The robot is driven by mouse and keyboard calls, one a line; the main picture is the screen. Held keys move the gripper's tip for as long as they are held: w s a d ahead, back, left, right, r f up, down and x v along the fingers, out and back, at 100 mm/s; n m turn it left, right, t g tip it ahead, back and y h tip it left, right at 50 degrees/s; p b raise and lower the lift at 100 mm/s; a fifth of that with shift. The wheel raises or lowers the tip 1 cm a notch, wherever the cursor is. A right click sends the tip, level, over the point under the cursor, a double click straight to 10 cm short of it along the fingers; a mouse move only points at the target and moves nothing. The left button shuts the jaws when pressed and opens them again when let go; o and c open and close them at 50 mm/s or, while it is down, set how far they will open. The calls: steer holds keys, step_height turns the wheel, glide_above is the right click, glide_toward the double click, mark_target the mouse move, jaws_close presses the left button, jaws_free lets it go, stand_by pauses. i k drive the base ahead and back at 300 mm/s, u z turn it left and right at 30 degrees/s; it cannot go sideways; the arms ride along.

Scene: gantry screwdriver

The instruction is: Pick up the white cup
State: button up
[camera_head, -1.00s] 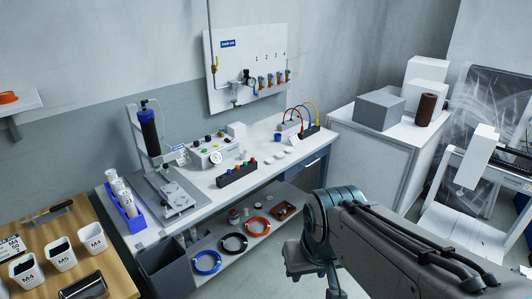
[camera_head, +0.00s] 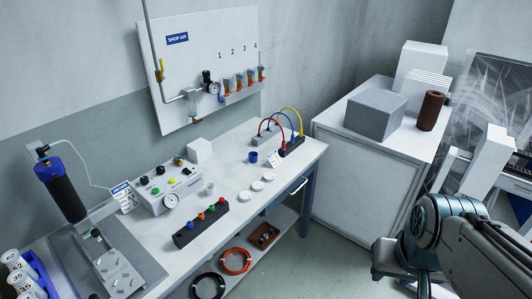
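A small white cup (camera_head: 210,188) stands on the workbench, between the control box with the round gauge and the dark block with coloured knobs. It is upright, small in the view, and nothing touches it. A small blue cup (camera_head: 253,157) stands further back on the bench. Several white cup-like cylinders with numbers (camera_head: 12,258) sit in a blue rack at the lower left. My arm shows at the lower right, well away from the bench top. My gripper's fingers are not visible.
The workbench (camera_head: 228,212) also holds a white cube (camera_head: 199,150), flat white discs (camera_head: 257,186), and a black block with coloured cables (camera_head: 291,147). A press stand (camera_head: 105,262) is at left. A white cabinet (camera_head: 350,180) with boxes stands at right. Open floor lies between.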

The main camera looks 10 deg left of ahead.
mark_target(209, 188)
steer(key=u, duration=0.1)
steer(key=i, duration=1.15)
steer(key=u, duration=1.25)
steer(key=i, duration=0.7)
steer(key=u, duration=0.75)
